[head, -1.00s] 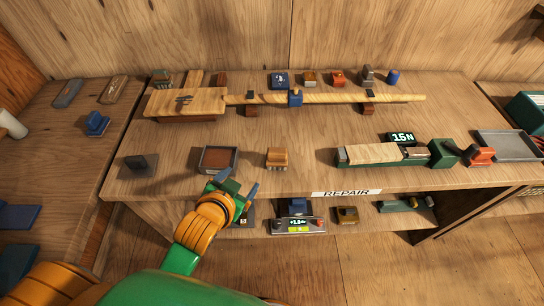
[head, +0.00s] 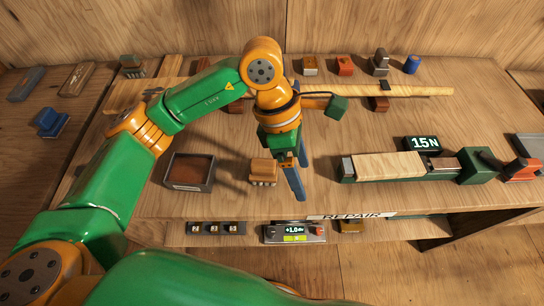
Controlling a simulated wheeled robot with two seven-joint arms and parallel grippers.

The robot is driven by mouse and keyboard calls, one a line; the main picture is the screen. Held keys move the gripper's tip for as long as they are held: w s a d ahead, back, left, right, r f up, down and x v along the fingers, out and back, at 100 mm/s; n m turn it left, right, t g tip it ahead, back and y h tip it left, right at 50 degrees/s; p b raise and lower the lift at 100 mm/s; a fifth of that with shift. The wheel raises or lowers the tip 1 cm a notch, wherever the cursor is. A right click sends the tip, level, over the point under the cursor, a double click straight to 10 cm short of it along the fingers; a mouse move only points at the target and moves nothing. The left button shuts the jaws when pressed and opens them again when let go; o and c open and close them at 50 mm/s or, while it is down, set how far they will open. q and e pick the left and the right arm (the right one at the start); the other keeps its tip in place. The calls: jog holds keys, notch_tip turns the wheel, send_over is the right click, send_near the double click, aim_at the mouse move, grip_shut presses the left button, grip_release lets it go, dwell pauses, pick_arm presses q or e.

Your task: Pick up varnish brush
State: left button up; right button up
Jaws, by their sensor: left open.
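The varnish brush appears to be the small orange-brown wooden block (head: 264,171) with pale bristles along its near edge. It lies on the workbench (head: 330,200), right of the square varnish tray. My left gripper (head: 299,182) reaches down over the bench with its blue fingers pointing toward the front. It is open and empty, just to the right of the brush. The gap between fingers and brush is small, and I cannot tell whether they touch. My right gripper is out of view.
A dark tray with brown content (head: 189,171) stands left of the brush. A green clamp fixture (head: 473,168) with a pale wooden piece (head: 388,165) lies to the right, below a "15N" display (head: 424,143). A long rod (head: 430,91) runs behind. Bench front between is clear.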

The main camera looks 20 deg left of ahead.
aim_at(263, 170)
pick_arm(q)
jog(key=w+a+y, duration=0.1)
jog(key=a, duration=0.1)
jog(key=w+a+t+y, duration=0.1)
jog(key=a, duration=0.2)
jog(key=w+a+y+b, duration=0.1)
jog(key=a, duration=0.1)
jog(key=shift+w+a+f+n+y, duration=0.2)
jog(key=shift+w+f+n+y, duration=0.1)
jog(key=shift+w+f+n, duration=0.1)
jog(key=shift+t, duration=0.3)
jog(key=f, duration=0.2)
jog(key=s+f+p, duration=0.1)
jog(key=f, duration=0.1)
jog(key=f+p, duration=0.1)
jog(key=f, duration=0.1)
jog(key=shift+s+a, duration=0.25)
jog(key=shift+a, duration=0.05)
jog(key=shift+f, duration=0.3)
grip_shut()
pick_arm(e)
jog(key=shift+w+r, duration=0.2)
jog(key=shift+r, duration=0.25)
